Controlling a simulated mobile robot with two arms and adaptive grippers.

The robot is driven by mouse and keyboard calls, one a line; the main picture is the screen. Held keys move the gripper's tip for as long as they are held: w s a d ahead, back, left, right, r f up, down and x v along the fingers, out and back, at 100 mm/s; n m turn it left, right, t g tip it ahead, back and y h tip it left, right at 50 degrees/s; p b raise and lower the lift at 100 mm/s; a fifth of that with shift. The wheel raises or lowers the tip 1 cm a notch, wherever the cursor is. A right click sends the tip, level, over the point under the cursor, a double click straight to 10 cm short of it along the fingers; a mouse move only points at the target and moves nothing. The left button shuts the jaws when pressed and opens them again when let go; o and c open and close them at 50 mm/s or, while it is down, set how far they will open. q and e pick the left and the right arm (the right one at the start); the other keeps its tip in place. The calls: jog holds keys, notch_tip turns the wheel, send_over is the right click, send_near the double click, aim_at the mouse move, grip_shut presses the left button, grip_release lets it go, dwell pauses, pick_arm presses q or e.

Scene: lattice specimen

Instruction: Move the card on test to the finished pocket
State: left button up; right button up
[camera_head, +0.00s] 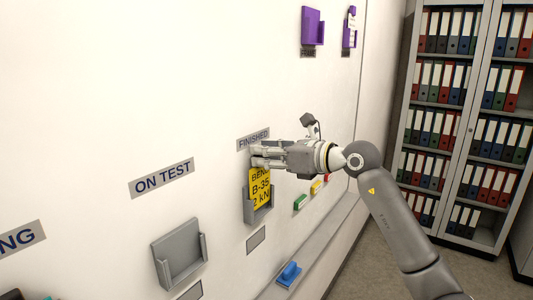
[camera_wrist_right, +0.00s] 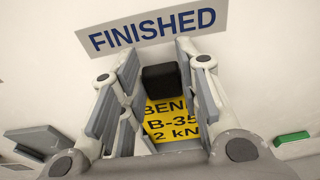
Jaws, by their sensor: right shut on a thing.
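The yellow card (camera_head: 260,188), with black print, stands upright at the grey finished pocket (camera_head: 262,215) under the FINISHED label (camera_head: 253,139). Its lower part is hidden behind the pocket's front. My right gripper (camera_head: 256,157) is at the card's top edge and shut on it. In the right wrist view, a black block (camera_wrist_right: 161,82) at the top of the card (camera_wrist_right: 170,120) lies between the fingers of the right gripper (camera_wrist_right: 158,58). The grey on-test pocket (camera_head: 175,258), under the ON TEST label (camera_head: 161,178), is empty. My left gripper is not in view.
Green (camera_head: 300,202), yellow and red pieces sit on the board right of the finished pocket. A blue eraser-like block (camera_head: 289,273) rests on the ledge (camera_head: 322,240) below. Purple holders (camera_head: 312,27) hang higher up. A binder cabinet (camera_head: 450,120) stands at right.

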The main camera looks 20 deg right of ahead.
aim_at(259, 178)
jog(key=shift+f, duration=0.15)
jog(key=shift+f+b, duration=0.9)
jog(key=shift+f, duration=0.15)
jog(key=o, duration=1)
jog(key=shift+o, duration=0.3)
jog(key=o, duration=0.5)
jog(key=shift+c, duration=0.2)
